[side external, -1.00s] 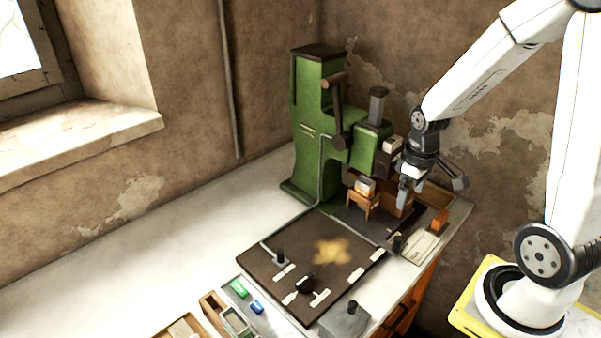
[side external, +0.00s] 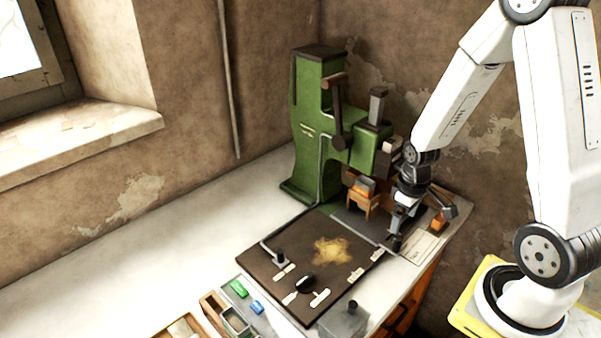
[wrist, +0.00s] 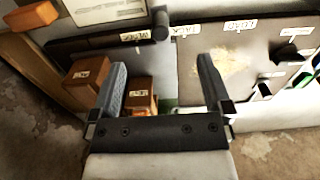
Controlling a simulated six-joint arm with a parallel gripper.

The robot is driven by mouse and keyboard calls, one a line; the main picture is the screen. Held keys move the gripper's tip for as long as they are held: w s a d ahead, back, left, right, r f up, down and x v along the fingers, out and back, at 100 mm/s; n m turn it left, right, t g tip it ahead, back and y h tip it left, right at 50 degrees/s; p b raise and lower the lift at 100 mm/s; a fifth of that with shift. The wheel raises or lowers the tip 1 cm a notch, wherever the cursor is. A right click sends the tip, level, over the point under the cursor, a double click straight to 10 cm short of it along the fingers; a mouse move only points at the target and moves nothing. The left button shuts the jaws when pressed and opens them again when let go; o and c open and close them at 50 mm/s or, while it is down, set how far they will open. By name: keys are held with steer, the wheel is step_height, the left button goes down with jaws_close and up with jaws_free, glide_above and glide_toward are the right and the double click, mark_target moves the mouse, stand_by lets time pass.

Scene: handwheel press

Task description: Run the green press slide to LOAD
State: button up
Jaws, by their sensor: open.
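The green press (side external: 318,130) stands at the back of the bench, with its lever and head on the right side. A dark upright knob (wrist: 160,25) stands at the dark board's edge in the wrist view, left of the LOAD label (wrist: 240,25) and between two other labels. The same knob (side external: 394,244) is partly crowded by my fingers in the side view. My gripper (wrist: 163,68) is open and empty, pointing down close to the knob, with the knob lying beyond the gap between its fingers. I cannot tell whether a finger touches it.
Orange blocks (wrist: 88,80) lie near the press base. A dark board (side external: 300,255) with a yellowish stain, knobs and labels lies in front. A grey box (side external: 343,320) with a knob and small trays (side external: 232,318) line the front. The bench's left is clear.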

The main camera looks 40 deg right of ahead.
mark_target(399, 238)
steer(key=shift+f, duration=4.4)
jaws_close()
